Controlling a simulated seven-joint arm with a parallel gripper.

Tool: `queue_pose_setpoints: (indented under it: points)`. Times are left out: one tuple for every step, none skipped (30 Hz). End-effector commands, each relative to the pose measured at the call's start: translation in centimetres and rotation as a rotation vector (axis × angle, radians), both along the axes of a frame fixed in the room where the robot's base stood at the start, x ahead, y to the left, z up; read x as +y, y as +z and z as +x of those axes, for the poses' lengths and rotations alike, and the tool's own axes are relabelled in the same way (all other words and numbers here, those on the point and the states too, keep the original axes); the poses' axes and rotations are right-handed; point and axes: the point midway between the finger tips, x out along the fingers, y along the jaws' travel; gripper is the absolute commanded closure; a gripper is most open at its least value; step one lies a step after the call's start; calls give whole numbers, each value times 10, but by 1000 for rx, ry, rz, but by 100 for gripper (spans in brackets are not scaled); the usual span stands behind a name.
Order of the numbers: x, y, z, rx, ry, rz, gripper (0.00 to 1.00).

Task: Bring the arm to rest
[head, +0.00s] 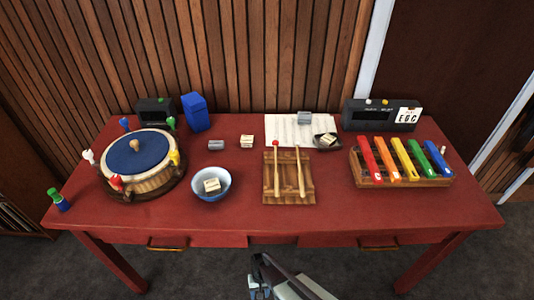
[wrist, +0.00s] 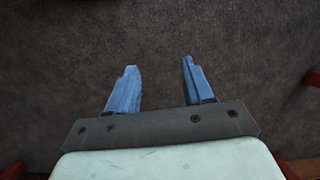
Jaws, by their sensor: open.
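My gripper (wrist: 159,88) is open and empty in the wrist view, with its two blue fingers apart over dark grey carpet. In the head view my gripper (head: 260,284) shows at the bottom centre, in front of the table's front edge and clear of the tabletop. The fingertips are small there and partly cut off by the frame's lower edge. Nothing touches the fingers in either view.
On the red table (head: 340,222) stand a drum (head: 140,165) with coloured pegs, a bowl (head: 211,184) holding a block, a wooden board (head: 289,180) with two mallets, and a coloured xylophone (head: 405,165). The front strip of tabletop is mostly bare.

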Motion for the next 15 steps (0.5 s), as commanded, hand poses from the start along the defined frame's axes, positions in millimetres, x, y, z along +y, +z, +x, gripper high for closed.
queue_pose_setpoints:
  points:
    - [-21, 9, -10, 19, -15, -11, 48]
    - [-31, 13, -15, 29, -20, -17, 48]
    - [-44, 18, -20, 43, -27, -25, 48]
    - [-55, 22, -25, 54, -34, -33, 48]
    - [-64, 26, -30, 66, -41, -39, 48]
    - [-76, 31, -37, 81, -50, -47, 48]
    - [-86, 35, -42, 94, -56, -53, 48]
    - [-95, 39, -48, 104, -62, -59, 48]
    - [-106, 45, -55, 121, -71, -67, 48]
    - [-115, 49, -61, 134, -79, -72, 48]
    - [-123, 54, -67, 145, -85, -77, 48]
    - [-133, 60, -76, 162, -94, -84, 48]
    - [-141, 64, -82, 175, -101, -87, 48]
    - [-148, 69, -88, 187, -107, -91, 48]
    - [-157, 75, -96, 204, -116, -97, 48]
